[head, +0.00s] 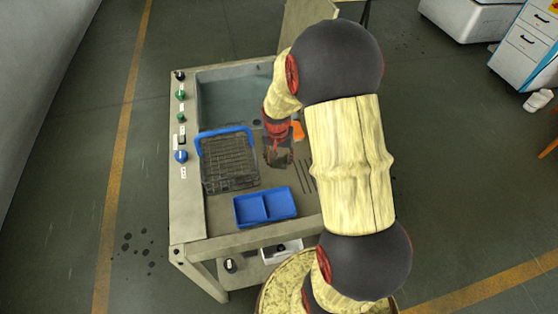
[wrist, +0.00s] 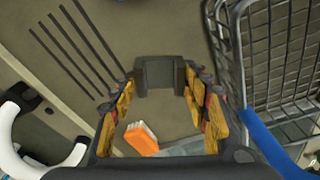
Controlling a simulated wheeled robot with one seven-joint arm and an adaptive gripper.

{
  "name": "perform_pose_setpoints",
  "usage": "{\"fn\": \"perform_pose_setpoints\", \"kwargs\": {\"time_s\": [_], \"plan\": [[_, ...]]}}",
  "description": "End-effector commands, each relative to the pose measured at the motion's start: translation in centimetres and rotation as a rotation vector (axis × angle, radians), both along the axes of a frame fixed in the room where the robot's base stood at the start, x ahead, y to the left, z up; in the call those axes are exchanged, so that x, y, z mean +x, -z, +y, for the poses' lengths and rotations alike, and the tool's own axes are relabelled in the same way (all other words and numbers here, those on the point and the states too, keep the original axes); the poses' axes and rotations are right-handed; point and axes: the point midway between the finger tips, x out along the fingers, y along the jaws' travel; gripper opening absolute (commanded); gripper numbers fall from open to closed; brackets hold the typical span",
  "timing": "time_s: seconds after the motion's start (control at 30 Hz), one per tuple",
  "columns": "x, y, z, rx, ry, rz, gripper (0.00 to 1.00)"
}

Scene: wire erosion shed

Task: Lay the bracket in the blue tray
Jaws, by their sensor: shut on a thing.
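The bracket (wrist: 160,72) is a dark grey, squared piece between my fingertips in the wrist view. My gripper (head: 277,157) is shut on it above the bench; in the wrist view, its fingers (wrist: 158,88) stand on either side of the bracket. The gap beneath the bracket is hard to judge. In the head view the bracket is too small and dark to make out clearly. The blue tray (head: 267,193) has two compartments, both looking empty. It lies at the front of the bench, below my gripper in the picture, apart from it.
A wire basket with a blue rim (head: 202,150) stands left of my gripper. It fills the right of the wrist view (wrist: 238,75). An orange brush (head: 298,130) lies behind my gripper. Dark slots (head: 306,176) mark the bench at right. A sunken basin (head: 225,95) lies behind.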

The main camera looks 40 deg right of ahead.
Motion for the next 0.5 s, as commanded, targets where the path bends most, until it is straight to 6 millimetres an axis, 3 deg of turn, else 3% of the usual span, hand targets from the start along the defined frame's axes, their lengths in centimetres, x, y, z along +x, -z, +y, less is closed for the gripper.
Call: {"fn": "perform_pose_setpoints", "kwargs": {"time_s": [0.33,0.5], "plan": [[-4.8,-6.8,0.7,-0.003,0.003,-0.006,0.0],[-8.2,-8.2,1.3,-0.002,0.003,-0.004,0.0]]}}
